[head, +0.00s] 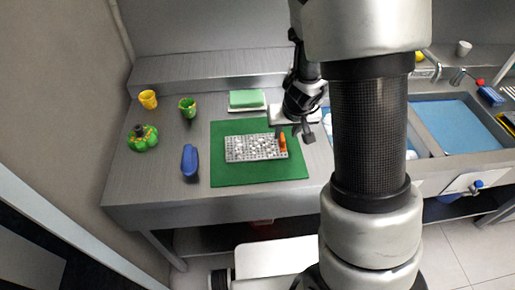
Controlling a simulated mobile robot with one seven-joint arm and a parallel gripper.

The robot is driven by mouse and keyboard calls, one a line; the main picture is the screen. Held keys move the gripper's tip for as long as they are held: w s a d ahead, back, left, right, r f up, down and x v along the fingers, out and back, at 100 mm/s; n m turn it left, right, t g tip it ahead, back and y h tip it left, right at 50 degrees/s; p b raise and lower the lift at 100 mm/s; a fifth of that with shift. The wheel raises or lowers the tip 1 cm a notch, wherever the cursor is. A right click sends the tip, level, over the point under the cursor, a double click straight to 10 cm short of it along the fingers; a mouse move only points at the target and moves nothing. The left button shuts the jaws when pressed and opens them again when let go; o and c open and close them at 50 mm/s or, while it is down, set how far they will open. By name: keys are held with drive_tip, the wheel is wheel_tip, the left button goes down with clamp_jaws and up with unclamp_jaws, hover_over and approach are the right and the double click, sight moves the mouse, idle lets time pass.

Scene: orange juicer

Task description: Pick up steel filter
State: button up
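A grey perforated steel piece (252,148), which looks like the steel filter, lies flat on a green mat (230,180) on the metal counter. A small upright orange piece (283,143) is at its right end; I cannot tell whether it is part of it. My gripper (294,135) points down near that right end, with its two fingers spread apart. The left finger is close to the orange piece; contact cannot be told. Nothing shows between the fingers. My arm hides the counter to the right.
A yellow cup (148,99), a green cup (187,107), a green-orange round item (143,138) and a blue object (190,161) stand to the left. A green sponge-like block (246,98) and a white item (283,115) lie behind. A sink (445,127) is at right.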

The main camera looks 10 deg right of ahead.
sight(283, 137)
drive_tip(key=b+x, duration=0.1)
drive_tip(key=x, duration=0.4)
drive_tip(key=shift+w+f+b, duration=0.15)
drive_tip(key=shift+w+b, duration=0.2)
drive_tip(key=shift+w, duration=0.1)
clamp_jaws()
